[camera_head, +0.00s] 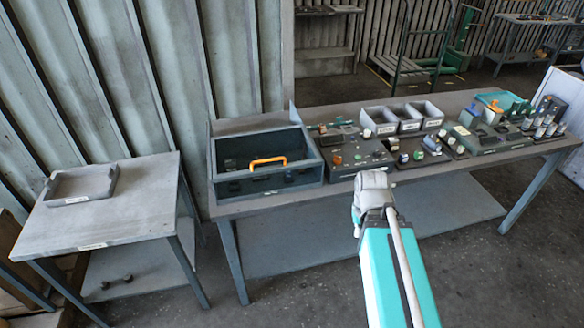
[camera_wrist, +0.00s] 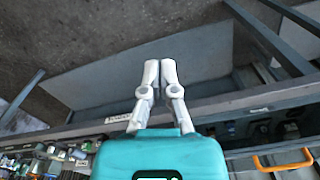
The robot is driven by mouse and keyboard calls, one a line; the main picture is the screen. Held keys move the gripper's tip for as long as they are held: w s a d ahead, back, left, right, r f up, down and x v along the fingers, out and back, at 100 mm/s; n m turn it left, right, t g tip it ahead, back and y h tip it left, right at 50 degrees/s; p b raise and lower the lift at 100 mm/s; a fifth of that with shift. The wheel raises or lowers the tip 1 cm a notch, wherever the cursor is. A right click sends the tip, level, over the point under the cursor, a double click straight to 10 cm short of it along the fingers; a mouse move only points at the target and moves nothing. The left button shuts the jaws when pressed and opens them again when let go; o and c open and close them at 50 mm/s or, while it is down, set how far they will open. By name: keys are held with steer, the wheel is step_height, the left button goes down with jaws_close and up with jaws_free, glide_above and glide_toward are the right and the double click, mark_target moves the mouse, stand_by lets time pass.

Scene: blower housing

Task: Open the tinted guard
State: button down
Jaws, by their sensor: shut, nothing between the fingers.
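The guard appears to be the dark, tinted panel with an orange handle (camera_head: 268,162) on the grey blower housing box (camera_head: 270,188), at the left end of the long bench. The panel looks lowered, but its exact position is hard to tell. In the head view my arm hides much of the gripper, right of the housing.
The long bench (camera_head: 440,178) carries a control panel with knobs (camera_head: 357,158), grey bins (camera_head: 410,117) and several small parts right of the housing. A side table (camera_head: 120,215) with a shallow tray (camera_head: 82,184) stands at left. A lower shelf (camera_head: 290,240) lies under the bench.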

steer(key=w+a+r+n+t+y+p, duration=0.2)
steer(key=w+a+r+n+y, duration=0.1)
steer(key=w+a+n, duration=0.4)
steer(key=w+a+r+n+t+y+p, duration=0.2)
steer(key=w+a+n, duration=0.6)
steer(key=w+n, duration=0.4)
steer(key=shift+w+r+n+y, duration=0.15)
steer(key=shift+r+n+y, duration=0.35)
steer(key=shift+r, duration=0.9)
steer(key=shift+f, duration=0.15)
steer(key=shift+w+a+f+b, duration=1)
steer(key=shift+w+f+b, duration=0.2)
steer(key=shift+f+b, duration=0.1)
steer(key=shift+w+a+f+b, duration=1)
steer(key=shift+w+f+b, duration=0.25)
steer(key=shift+b, duration=0.1)
steer(key=shift+w+a+f+b, duration=1)
steer(key=shift+w+f+b, duration=0.2)
steer(key=shift+f+b, duration=0.1)
